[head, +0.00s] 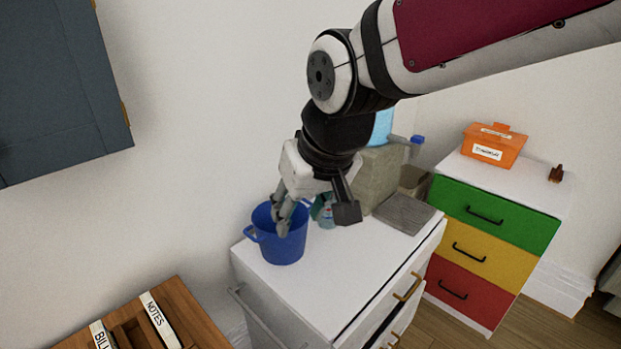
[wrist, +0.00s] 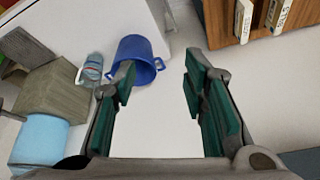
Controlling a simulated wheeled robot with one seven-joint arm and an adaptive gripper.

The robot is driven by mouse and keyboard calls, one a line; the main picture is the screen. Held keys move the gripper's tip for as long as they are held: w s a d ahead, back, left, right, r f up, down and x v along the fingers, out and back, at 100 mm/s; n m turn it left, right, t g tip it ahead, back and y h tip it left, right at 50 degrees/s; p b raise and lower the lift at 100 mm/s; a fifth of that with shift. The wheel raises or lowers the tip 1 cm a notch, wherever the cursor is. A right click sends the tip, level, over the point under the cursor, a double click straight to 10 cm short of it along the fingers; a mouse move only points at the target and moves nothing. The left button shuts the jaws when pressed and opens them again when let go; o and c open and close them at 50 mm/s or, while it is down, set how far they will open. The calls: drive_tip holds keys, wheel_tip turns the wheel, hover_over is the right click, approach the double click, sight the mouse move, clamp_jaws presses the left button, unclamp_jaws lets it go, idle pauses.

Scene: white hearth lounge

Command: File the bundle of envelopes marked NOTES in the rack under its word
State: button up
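The wooden rack (head: 196,312) is at the bottom left of the head view, partly cut off by the frame. A white label reading NOTES (head: 157,320) is on it, beside another label starting BIL (head: 100,336). The rack also shows at the upper right of the wrist view (wrist: 220,25). No bundle of envelopes can be made out in either view. My gripper (head: 284,212) overlaps the blue bucket in the head view. In the wrist view my gripper (wrist: 160,76) has its fingers wide apart, with nothing between them.
The blue bucket (head: 281,246) stands on the white cabinet (head: 325,275), with a bottle (head: 327,215), a beige block (head: 378,178) and a grey slab (head: 404,213) to its right. A drawer unit (head: 497,215) bears an orange box (head: 494,146). A dark wall cupboard (head: 60,90) hangs upper left.

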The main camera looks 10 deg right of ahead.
drive_tip(key=s+d+r+m+h, duration=0.1)
drive_tip(key=s+d+r+m, duration=0.1)
drive_tip(key=s+d, duration=0.8)
drive_tip(key=s, duration=0.3)
drive_tip(key=shift+t+h, duration=0.3)
drive_tip(key=shift+d+r, duration=0.1)
